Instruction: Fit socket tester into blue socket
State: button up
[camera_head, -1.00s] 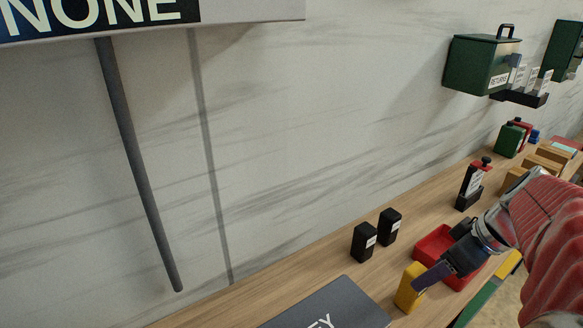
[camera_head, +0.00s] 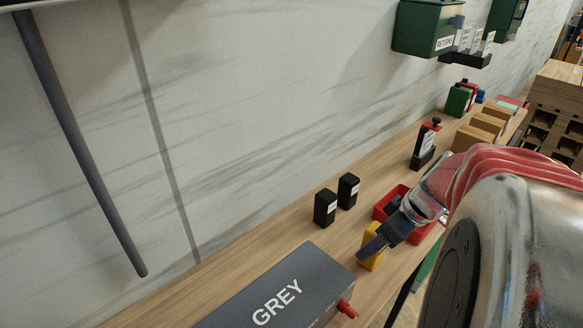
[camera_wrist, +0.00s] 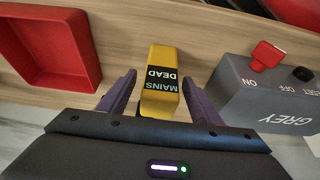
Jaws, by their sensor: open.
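The yellow tester (camera_head: 370,257) stands on the wooden bench, between the red tray and the grey box. In the wrist view, the tester (camera_wrist: 162,85) carries a dark label reading MAINS DEAD. My gripper (camera_wrist: 159,80) is open, with one purple finger on each side of the tester. I see gaps between the fingers and its sides. In the head view, my gripper (camera_head: 374,246) partly covers the tester. I cannot make out a blue socket in either view.
The red tray (camera_wrist: 60,10) lies left of the tester in the wrist view. The grey box (camera_wrist: 262,100), marked GREY, with a red switch (camera_wrist: 267,55), stands close on the right. Two black blocks (camera_head: 325,208) (camera_head: 347,191) stand near the wall. A small blue item (camera_head: 480,97) shows far back.

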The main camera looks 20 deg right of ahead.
jog(key=shift+w+f, duration=0.3)
jog(key=shift+f, duration=0.35)
jog(key=shift+c, duration=0.7)
jog(key=c, duration=1.1)
jog(key=shift+r, duration=0.15)
notch_tip(320, 180, up, 10)
jog(key=shift+f, duration=0.1)
